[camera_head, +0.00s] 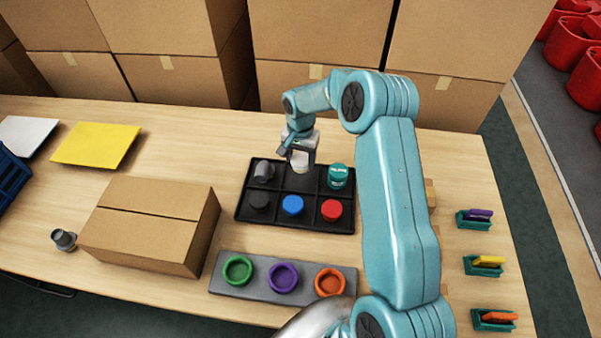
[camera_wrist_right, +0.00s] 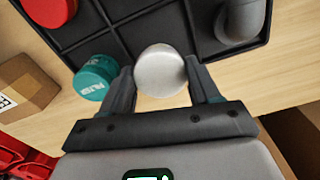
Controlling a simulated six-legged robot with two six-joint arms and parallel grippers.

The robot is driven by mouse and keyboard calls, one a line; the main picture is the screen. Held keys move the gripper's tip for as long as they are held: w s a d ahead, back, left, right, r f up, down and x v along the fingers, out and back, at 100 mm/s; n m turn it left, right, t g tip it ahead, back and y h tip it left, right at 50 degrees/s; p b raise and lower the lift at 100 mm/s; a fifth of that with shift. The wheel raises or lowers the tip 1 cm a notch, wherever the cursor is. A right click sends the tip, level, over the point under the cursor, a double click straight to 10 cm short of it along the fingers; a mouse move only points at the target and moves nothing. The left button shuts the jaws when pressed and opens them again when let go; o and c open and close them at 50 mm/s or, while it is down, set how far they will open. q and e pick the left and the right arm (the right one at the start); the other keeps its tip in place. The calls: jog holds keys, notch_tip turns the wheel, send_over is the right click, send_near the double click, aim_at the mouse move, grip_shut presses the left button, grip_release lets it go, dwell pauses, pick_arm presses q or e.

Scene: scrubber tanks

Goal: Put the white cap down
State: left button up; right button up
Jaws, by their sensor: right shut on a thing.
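The white cap (camera_wrist_right: 161,70) is held between the two fingers of my right gripper (camera_wrist_right: 162,84) in the wrist view. In the head view my right gripper (camera_head: 301,153) is over the back middle compartment of the black tray (camera_head: 245,214), and the white cap (camera_head: 300,163) shows just below it. I cannot tell whether the cap touches the tray floor. The tray also shows in the wrist view (camera_wrist_right: 102,18). My left gripper is not in view.
The tray also holds a grey piece (camera_head: 263,172), a teal jar (camera_head: 338,176), and black (camera_head: 259,199), blue (camera_head: 293,205) and red (camera_head: 332,210) caps. A cardboard box (camera_head: 150,222) stands left. A grey strip with coloured rings (camera_head: 255,287) lies in front.

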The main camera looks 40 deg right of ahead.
aim_at(301, 169)
notch_tip(301, 169, down, 6)
jog(key=b, duration=0.2)
jog(key=shift+r+b, duration=0.15)
jog(key=shift+b, duration=0.2)
jog(key=shift+d, duration=0.1)
jog(key=shift+f, duration=0.2)
jog(key=o, duration=1.2)
jog(key=shift+r, duration=0.1)
